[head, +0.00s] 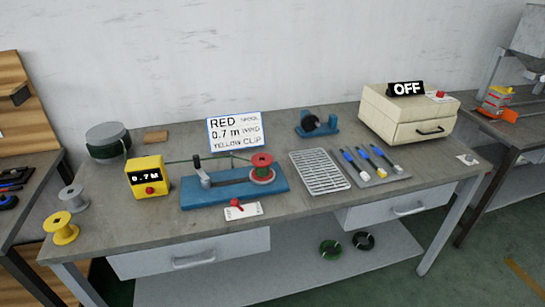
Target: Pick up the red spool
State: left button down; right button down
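The red spool (261,160) stands upright on the right end of a blue base (215,195) on the workbench. Its round top flange faces up, and its lower part widens near the base. A grey lever piece (203,176) stands on the left part of the same base. A thin dark line runs from near the yellow box (148,177), which reads 0.7 M, toward the spool. A sign (234,131) behind it reads RED spool, 0.7 m, YELLOW CLIP. Neither of my grippers is in view.
A red-handled switch plate (243,211) lies in front of the base. A slotted metal tray (319,172) and blue-handled tools (380,157) lie to the right. A cream box (408,117) with an OFF sign stands back right. Yellow (62,229) and grey (74,199) spools stand at left.

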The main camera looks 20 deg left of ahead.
aim_at(261, 171)
jog(key=i+l+u, duration=0.1)
jog(key=u, duration=0.3)
jog(key=l+u, duration=0.4)
jog(key=i+j, duration=0.05)
